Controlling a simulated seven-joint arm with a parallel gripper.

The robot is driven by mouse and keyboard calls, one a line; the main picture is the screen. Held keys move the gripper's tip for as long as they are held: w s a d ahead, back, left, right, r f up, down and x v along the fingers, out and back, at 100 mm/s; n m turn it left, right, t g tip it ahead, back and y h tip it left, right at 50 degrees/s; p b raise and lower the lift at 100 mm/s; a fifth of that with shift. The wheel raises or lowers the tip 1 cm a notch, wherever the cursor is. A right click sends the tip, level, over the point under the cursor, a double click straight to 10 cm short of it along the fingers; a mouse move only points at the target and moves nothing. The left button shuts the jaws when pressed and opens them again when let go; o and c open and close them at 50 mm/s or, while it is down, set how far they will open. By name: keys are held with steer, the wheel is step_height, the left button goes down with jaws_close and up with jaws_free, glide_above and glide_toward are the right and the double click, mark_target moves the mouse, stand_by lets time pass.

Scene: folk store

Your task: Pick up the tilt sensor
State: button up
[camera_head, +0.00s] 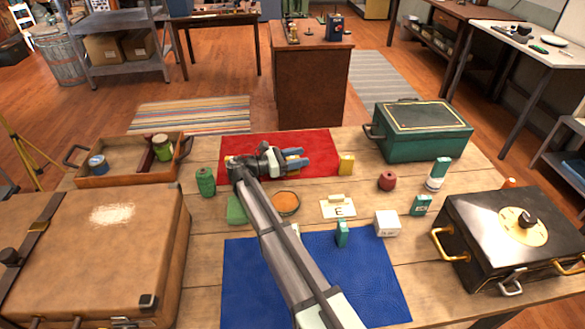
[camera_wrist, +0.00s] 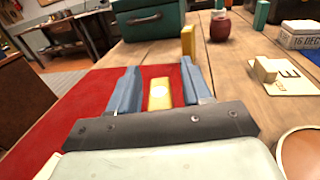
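No thing in view is plainly marked as the tilt sensor. A small yellow block with a pale round spot (camera_wrist: 160,94) lies between my fingers in the wrist view, over the red mat (camera_head: 236,147); it may be the sensor. My gripper (camera_head: 298,158) has blue fingers and is low over the red mat. It also shows in the wrist view (camera_wrist: 160,90), open, with red showing between the block and each finger. In the head view the gripper hides this block. Another yellow block (camera_head: 346,164) stands at the mat's right edge, beyond my fingertips in the wrist view (camera_wrist: 188,41).
A green metal box (camera_head: 425,142) stands at the back right, a black case (camera_head: 480,235) at the front right. A brown suitcase (camera_head: 110,235) and a wooden tray (camera_head: 110,181) stand left. A dark red jar (camera_head: 386,181) and several small boxes stand right of the mat.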

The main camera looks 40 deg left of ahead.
jaws_close()
steer(key=shift+r, duration=0.15)
